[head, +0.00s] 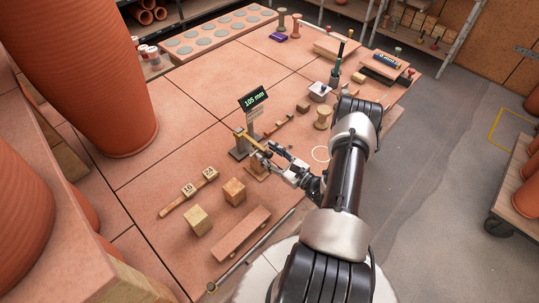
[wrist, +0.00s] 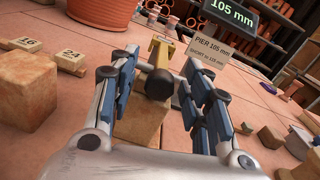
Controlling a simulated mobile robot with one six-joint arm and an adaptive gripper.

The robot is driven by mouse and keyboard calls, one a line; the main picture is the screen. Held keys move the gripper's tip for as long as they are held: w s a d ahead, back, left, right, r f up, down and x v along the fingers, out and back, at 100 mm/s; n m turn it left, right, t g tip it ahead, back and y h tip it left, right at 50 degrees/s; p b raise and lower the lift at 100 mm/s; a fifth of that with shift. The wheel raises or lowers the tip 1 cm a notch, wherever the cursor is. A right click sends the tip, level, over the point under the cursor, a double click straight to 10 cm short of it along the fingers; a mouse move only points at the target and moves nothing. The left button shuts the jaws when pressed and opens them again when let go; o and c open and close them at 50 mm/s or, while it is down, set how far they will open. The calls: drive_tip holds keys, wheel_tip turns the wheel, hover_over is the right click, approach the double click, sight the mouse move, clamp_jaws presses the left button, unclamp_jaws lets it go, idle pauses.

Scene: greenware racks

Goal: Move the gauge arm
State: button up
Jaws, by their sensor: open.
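The gauge has a dark display (head: 253,100) reading 105 mm on a post; the display also shows in the wrist view (wrist: 231,15). Its arm is a brass-coloured bar (head: 244,136) that ends in a black ball knob (wrist: 160,84). My gripper (head: 268,153) is open at the near end of this arm. In the wrist view my fingers (wrist: 157,72) stand on either side of the knob, with gaps visible. A tan block (wrist: 138,121), the pier, stands below the knob. A label (wrist: 208,57) beside it reads PIER 105 mm.
A large terracotta pot (head: 100,75) stands at the left. Small tools and a spool (head: 322,118) lie to the right.

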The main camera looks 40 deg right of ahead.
drive_tip(key=shift+c, duration=0.5)
clamp_jaws()
